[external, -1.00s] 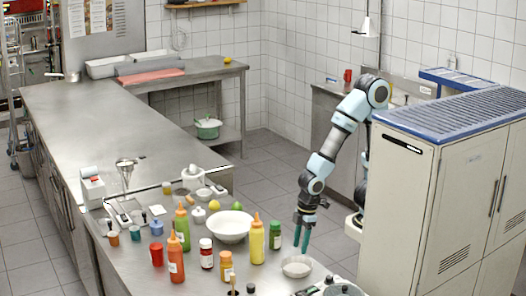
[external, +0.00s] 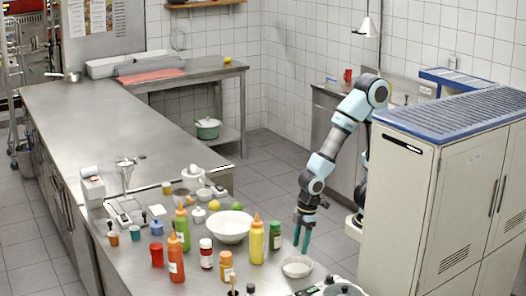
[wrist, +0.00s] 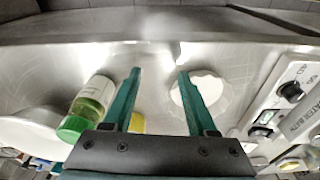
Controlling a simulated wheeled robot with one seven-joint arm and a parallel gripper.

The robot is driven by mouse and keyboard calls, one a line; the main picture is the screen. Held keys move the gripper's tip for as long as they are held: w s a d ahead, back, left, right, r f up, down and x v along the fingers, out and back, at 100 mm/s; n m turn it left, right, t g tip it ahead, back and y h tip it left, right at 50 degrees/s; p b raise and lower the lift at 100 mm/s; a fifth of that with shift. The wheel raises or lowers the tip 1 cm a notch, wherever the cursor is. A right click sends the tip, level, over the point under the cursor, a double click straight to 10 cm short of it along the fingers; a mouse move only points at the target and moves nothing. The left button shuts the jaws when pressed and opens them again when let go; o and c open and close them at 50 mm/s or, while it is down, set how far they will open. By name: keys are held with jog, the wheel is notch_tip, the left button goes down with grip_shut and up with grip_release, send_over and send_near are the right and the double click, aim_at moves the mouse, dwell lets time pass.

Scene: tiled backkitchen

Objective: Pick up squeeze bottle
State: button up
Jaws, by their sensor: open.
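Three squeeze bottles with pointed tips stand on the steel counter in the external view: a yellow one (external: 257,243), an orange-red one (external: 175,262) and a green one (external: 182,230). The task does not say which is meant. My gripper (external: 302,240) points down over the counter's right edge, to the right of the yellow bottle, apart from it. In the wrist view my gripper (wrist: 159,72) is open with nothing between its green fingers. A yellow patch (wrist: 137,123) behind the left finger may be the yellow bottle, mostly hidden.
A green-capped jar (external: 275,236) stands between the yellow bottle and my gripper. A small pale bowl (external: 297,267) is just below my fingers in the external view. A large white bowl (external: 229,227) and several jars crowd the counter; its far stretch (external: 110,110) is clear.

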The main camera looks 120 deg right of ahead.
aim_at(257, 238)
jog(key=o, duration=0.3)
jog(key=shift+o, duration=0.2)
jog(key=w+a+t+b, duration=0.1)
jog(key=w, duration=0.1)
jog(key=w+a+r+t, duration=0.1)
jog(key=w, duration=0.1)
jog(key=w+a+t+b, duration=0.1)
jog(key=w+t, duration=0.1)
jog(key=shift+w+a+r+y+b, duration=0.25)
jog(key=shift+w+a+y+b, duration=0.05)
jog(key=shift+b, duration=0.05)
jog(key=w+d+r+m+t+h+b, duration=0.2)
jog(key=w+r+m+t+h+b, duration=0.3)
jog(key=r, duration=0.4)
jog(key=d+h, duration=0.1)
jog(key=d, duration=0.1)
jog(key=d+m+h, duration=0.1)
jog(key=d, duration=0.1)
jog(key=d+f+h+b, duration=0.1)
jog(key=d, duration=0.1)
jog(key=shift+w+d+h, duration=0.15)
jog(key=shift+d+h, duration=0.15)
jog(key=shift+w+a+b+x, duration=0.1)
jog(key=shift+b+x, duration=0.1)
jog(key=shift+x, duration=1.15)
jog(key=shift+w+a+b+x, duration=0.1)
jog(key=shift+a+b+x, duration=0.05)
jog(key=shift+x, duration=1.15)
